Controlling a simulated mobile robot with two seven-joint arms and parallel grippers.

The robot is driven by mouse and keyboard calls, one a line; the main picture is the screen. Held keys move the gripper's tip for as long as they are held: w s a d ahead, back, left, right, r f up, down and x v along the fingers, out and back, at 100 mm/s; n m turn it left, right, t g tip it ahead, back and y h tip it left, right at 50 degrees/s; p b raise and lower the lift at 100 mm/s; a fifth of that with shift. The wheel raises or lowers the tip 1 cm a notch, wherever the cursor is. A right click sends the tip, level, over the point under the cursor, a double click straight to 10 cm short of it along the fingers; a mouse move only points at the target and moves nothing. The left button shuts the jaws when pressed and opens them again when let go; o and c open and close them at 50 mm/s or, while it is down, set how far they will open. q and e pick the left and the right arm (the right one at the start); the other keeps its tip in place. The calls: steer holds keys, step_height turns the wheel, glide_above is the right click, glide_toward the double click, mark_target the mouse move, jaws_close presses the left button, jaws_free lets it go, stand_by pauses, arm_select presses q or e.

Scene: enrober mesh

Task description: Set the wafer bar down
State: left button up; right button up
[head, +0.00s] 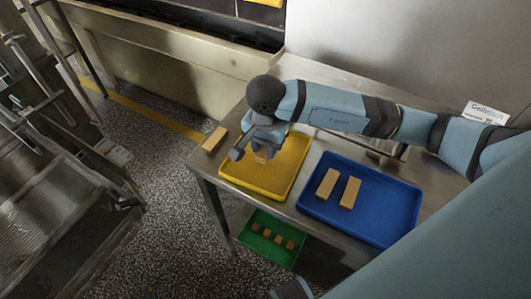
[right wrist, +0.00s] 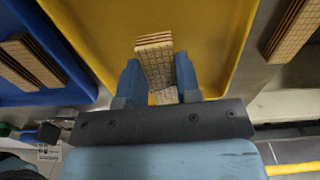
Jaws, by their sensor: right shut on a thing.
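My right gripper (head: 262,152) is over the yellow tray (head: 238,181), pointing down. It is shut on a tan wafer bar (head: 260,157), mostly hidden by the gripper in the head view. In the right wrist view the blue fingers (right wrist: 158,80) grip the wafer bar (right wrist: 155,60), which shows a gridded face and layered end. The yellow tray (right wrist: 215,25) lies beneath it. I cannot tell whether the bar touches the tray floor.
A blue tray (head: 385,223) to the right holds two wafer bars (head: 327,184). Another bar (head: 214,139) lies on the steel table (head: 232,120) left of the yellow tray. A green tray (head: 250,252) with several small pieces sits lower down. The yellow tray has free room.

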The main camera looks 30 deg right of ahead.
mark_target(266, 149)
steer(key=shift+f, duration=1.55)
steer(key=shift+f, duration=0.1)
steer(key=o, duration=0.7)
step_height(266, 149, up, 12)
steer(key=shift+r, duration=0.15)
